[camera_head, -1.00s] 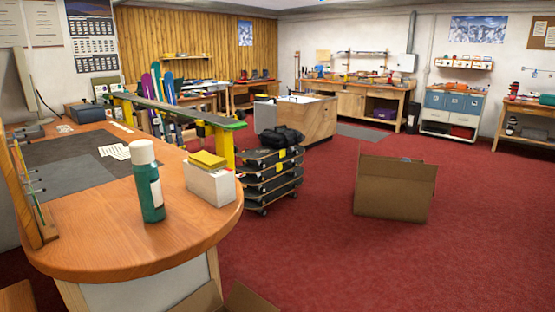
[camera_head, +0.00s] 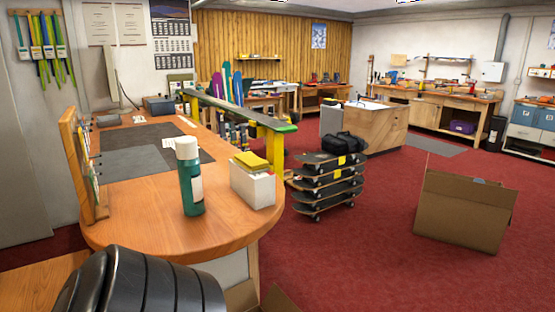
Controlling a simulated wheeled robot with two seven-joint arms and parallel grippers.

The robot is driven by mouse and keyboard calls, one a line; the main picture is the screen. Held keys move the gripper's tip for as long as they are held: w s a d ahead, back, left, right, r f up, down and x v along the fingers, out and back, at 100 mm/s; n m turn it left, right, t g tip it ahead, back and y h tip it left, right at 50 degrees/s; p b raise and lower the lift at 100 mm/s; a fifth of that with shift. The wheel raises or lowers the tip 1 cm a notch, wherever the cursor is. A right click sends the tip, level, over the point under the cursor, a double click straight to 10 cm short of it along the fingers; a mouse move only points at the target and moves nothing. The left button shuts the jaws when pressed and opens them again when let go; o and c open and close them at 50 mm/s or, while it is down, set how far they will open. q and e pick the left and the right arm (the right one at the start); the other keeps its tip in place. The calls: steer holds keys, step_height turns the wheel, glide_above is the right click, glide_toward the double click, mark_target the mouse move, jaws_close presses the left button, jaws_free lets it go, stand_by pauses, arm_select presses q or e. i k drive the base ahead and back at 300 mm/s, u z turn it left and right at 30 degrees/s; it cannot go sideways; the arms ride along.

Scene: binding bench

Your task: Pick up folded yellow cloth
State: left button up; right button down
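The folded yellow cloth (camera_head: 251,160) lies on top of a white box (camera_head: 253,187) near the right edge of the wooden counter (camera_head: 140,222). A green bottle with a white cap (camera_head: 191,178) stands upright on the counter, just left of the box. Neither of my grippers shows in the head view. A black ribbed part of my own body shows at the bottom left, in front of the counter.
A stack of skateboards (camera_head: 326,186) with a black bag (camera_head: 344,144) on top stands right of the counter. An open cardboard box (camera_head: 459,213) sits on the red carpet (camera_head: 362,255). Carpet between them is clear. A ski bench (camera_head: 240,112) stands behind the counter.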

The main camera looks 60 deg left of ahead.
mark_target(251, 163)
steer(key=i, duration=1.8)
steer(key=u, duration=2.15)
